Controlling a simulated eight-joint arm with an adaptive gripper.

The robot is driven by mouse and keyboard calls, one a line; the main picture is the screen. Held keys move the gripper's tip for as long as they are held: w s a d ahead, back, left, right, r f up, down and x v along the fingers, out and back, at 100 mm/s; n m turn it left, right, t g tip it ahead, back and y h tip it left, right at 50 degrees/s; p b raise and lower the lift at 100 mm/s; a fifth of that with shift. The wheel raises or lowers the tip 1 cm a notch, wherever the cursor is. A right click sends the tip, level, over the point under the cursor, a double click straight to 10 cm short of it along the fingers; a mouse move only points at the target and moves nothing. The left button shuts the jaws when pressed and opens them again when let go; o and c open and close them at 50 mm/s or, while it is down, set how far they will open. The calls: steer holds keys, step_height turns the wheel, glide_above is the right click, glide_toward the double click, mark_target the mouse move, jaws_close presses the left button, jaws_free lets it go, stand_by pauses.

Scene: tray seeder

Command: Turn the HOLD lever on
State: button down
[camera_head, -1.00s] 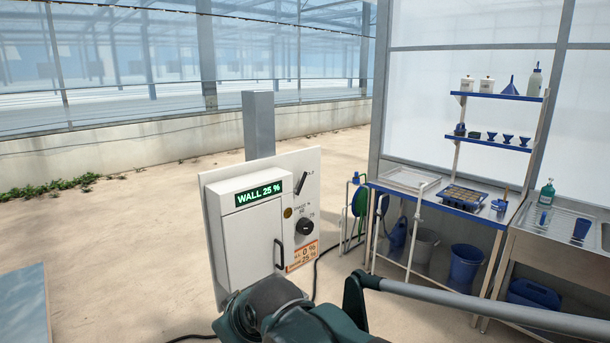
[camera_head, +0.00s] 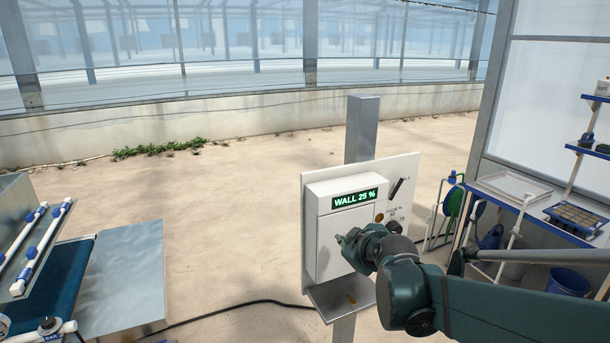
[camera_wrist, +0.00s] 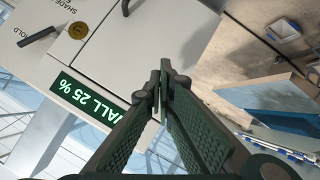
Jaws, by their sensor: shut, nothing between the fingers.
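The HOLD lever (camera_head: 396,189) is a short dark bar at the upper right of a white control panel (camera_head: 311,190). It slants up to the right in the head view. In the wrist view the lever (camera_wrist: 38,36) lies at the upper left, beside the partly cut-off HOLD label. My gripper (camera_head: 346,240) is in front of the white box on the panel, below and left of the lever. In the wrist view its dark green fingers (camera_wrist: 160,92) are shut and empty, apart from the lever. My wrist hides part of the panel's lower right.
A green display (camera_head: 355,197) reads WALL 25 %. A dark knob (camera_head: 393,227) sits below the lever, beside my wrist. A brass disc (camera_wrist: 78,30) shows near the lever. A metal-topped machine (camera_head: 125,275) stands left; a bench (camera_head: 500,200) stands right. A cable crosses the floor.

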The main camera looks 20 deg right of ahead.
mark_target(398, 186)
steer(key=d+r+n+h+p, duration=0.1)
steer(key=d+r+p, duration=0.3)
steer(key=d, duration=0.7)
steer(key=d+r+n+t+h+p, duration=0.1)
steer(key=d+r+h+p, duration=0.3)
steer(key=d, duration=0.8)
steer(key=shift+w+r+p, duration=0.15)
steer(key=shift+r+p, duration=0.65)
steer(key=shift+p, duration=0.1)
steer(key=shift+w+d, duration=0.1)
steer(key=shift+w, duration=0.1)
steer(key=shift+p+x, duration=1.25)
steer(key=shift+x, duration=5.55)
